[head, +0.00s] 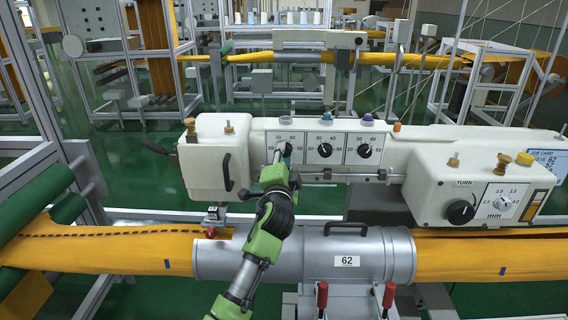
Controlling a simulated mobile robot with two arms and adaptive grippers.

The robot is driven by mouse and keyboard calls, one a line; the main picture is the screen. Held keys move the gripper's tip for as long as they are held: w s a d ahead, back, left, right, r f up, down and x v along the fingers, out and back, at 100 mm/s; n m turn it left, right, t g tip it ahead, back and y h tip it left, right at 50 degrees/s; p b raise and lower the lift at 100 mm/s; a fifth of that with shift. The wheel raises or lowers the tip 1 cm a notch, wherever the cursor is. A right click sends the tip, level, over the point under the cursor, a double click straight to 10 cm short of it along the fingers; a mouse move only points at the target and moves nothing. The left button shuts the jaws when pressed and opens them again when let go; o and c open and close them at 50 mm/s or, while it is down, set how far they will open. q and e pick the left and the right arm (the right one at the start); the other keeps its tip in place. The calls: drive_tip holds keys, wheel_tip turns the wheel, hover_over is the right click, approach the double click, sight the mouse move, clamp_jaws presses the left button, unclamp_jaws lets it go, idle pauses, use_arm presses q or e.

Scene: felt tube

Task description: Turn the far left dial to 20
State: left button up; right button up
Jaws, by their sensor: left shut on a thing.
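The far left dial (289,149) sits at the left end of a white panel with three dials in a row. My left gripper (283,158) reaches up to it from below and is shut on its knob. The gripper hides most of the knob and part of its scale, so the pointer's setting cannot be read. The middle dial (325,150) and the right dial (364,151) show black knobs, apart from the gripper. My right gripper is not in view.
Below the panel lies a grey metal tube (305,256) labelled 62, with orange felt (480,254) running through it. Red-handled clamps (322,297) stand in front. A white box (215,158) with a black handle is left of the dials; a TURN knob (460,212) is at right.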

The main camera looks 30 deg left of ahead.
use_arm(q)
drive_tip(key=n+b, duration=0.1)
drive_tip(key=n, duration=0.1)
drive_tip(key=n+b, duration=0.1)
drive_tip(key=n, duration=0.1)
drive_tip(key=n+b, duration=0.1)
drive_tip(key=n, duration=0.1)
drive_tip(key=shift+d+f, duration=0.1)
drive_tip(key=shift+f, duration=0.2)
drive_tip(key=n+y+b, duration=0.1)
drive_tip(key=n+b, duration=0.1)
drive_tip(key=n, duration=0.1)
drive_tip(key=shift+g, duration=0.3)
drive_tip(key=shift+w+r+n, duration=0.1)
drive_tip(key=shift+n, duration=0.9)
drive_tip(key=shift+b, duration=0.3)
drive_tip(key=o, duration=1.1)
drive_tip(key=shift+r, duration=0.1)
